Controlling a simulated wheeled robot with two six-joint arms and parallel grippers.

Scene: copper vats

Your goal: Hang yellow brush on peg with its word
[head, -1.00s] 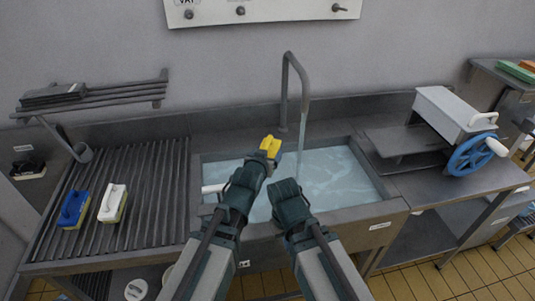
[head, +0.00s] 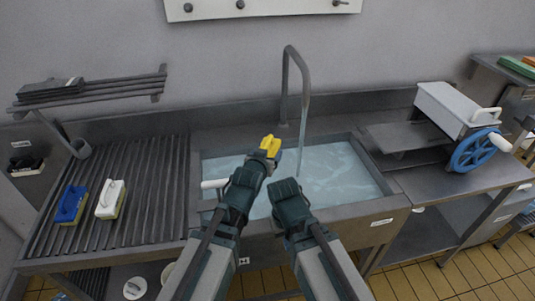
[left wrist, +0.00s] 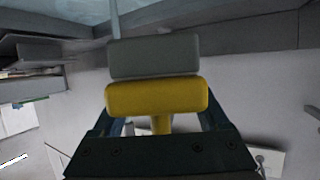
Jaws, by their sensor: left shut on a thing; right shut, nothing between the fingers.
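The yellow brush (head: 270,146) is in my left gripper (head: 263,158), held above the sink. In the left wrist view the brush shows as a yellow block (left wrist: 155,97) with a grey block (left wrist: 153,58) against it. My left gripper is shut on it; its fingers (left wrist: 158,127) are partly hidden behind the wrist body. A white board (head: 262,9) with several dark pegs (head: 240,4) is on the wall at the top. Its upper part is cut off and no words show. My right gripper (head: 287,189) is shut and empty, lower and to the right, over the sink.
The sink (head: 335,180) holds water, and a tall faucet (head: 305,80) rises behind it. A blue brush (head: 70,205) and a white brush (head: 110,199) lie on the ribbed drainboard at left. A rack (head: 90,90) juts from the left wall. A blue-wheeled machine (head: 473,150) stands at right.

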